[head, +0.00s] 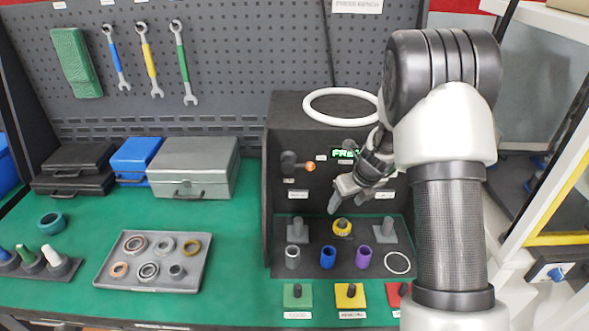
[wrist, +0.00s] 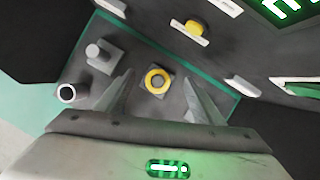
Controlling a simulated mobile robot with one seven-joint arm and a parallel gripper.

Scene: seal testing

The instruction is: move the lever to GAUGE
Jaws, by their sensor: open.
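The lever (head: 291,161) is on the left of the dark test box's front panel in the head view. It is a dark handle with an orange tip (head: 310,167) pointing right. My gripper (head: 348,195) is in front of the panel, right of the lever and lower, apart from it. In the wrist view my gripper (wrist: 157,78) has its fingers spread with nothing held between them. A small yellow knob (wrist: 194,28) shows above the fingers there; I cannot tell whether it belongs to the lever. The small panel labels are unreadable. My arm hides the panel's right part.
The box (head: 325,105) has a green-lit display (head: 343,154) and a white ring (head: 341,106) on top. Below stand a yellow ring part (head: 342,227), grey pegs (head: 297,229) and coloured sleeves (head: 327,257). A tray of rings (head: 113,277) lies left. Green bench is clear between.

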